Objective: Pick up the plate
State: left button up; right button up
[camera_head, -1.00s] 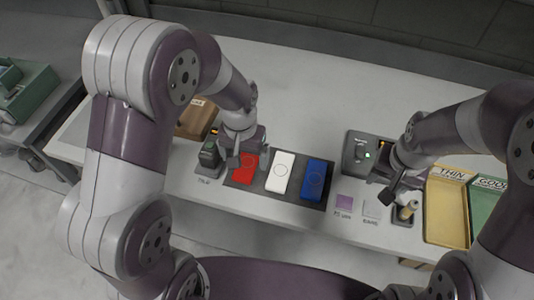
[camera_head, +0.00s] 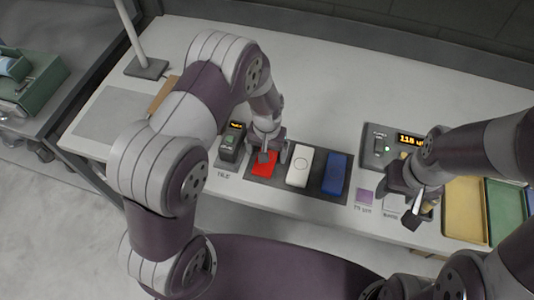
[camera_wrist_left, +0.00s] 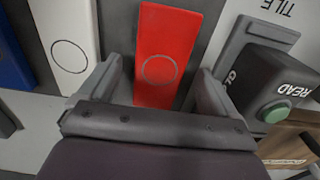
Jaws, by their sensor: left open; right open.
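Three flat plates lie side by side on a dark mat (camera_head: 319,192): a red plate (camera_head: 262,169), a white plate (camera_head: 300,165) and a blue plate (camera_head: 335,174). My left gripper (camera_head: 268,152) is over the red plate and hides part of it. In the left wrist view, the open left fingers (camera_wrist_left: 160,95) sit on either side of the red plate (camera_wrist_left: 165,55), which has a circle marked on it. The white plate (camera_wrist_left: 63,40) lies left of the fingers. My right gripper (camera_head: 420,208) is open at the right, partly hiding a small beige item.
A dark reader box (camera_head: 231,143) with a green button stands close left of the red plate. A grey device (camera_head: 378,145) with a lit display is near my right arm. Yellow (camera_head: 465,212) and green (camera_head: 506,213) trays lie at the right. The table behind is clear.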

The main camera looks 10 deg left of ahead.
pick_arm(q)
jog(key=shift+d+f, duration=0.1)
jog(key=shift+f, duration=0.3)
jog(key=c, duration=1.2)
jog(key=shift+c, duration=0.2)
